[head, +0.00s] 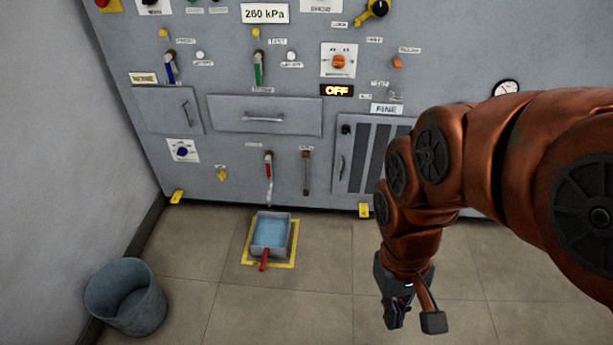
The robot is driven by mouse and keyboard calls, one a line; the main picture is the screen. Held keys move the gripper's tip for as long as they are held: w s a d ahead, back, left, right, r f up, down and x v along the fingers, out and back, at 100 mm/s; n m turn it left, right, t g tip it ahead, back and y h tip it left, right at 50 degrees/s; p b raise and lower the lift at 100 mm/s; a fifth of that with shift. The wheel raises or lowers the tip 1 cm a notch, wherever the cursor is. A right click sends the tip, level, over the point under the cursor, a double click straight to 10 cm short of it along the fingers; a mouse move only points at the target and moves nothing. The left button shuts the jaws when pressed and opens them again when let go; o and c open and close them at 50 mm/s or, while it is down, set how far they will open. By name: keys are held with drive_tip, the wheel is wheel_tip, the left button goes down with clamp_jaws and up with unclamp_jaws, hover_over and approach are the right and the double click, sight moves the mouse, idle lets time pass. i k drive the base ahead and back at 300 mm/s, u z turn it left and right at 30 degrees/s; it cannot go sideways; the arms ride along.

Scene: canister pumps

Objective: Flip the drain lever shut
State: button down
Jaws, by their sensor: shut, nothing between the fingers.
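A small red lever (268,168) sits on a valve low on the grey cabinet front, and its handle looks in line with the pipe, pointing down. A pale spout or stream hangs below it, too small to tell which. A grey tray (289,240) with blue water stands on the floor beneath, its red handle (264,262) toward me. I take the red lever for the drain lever; its label is not readable. My gripper (399,309) is shut and empty, pointing down over the floor, well right of the lever and tray and touching neither.
A yellow floor outline (283,264) surrounds the tray. A blue-grey bucket (126,299) stands at the left wall. A brown sight tube (306,172) and a vented door (345,150) are right of the lever. Floor between the tray and my gripper is clear.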

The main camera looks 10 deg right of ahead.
sight(267, 158)
drive_tip(key=u, duration=0.7)
drive_tip(key=i, duration=0.95)
drive_tip(key=u, duration=0.15)
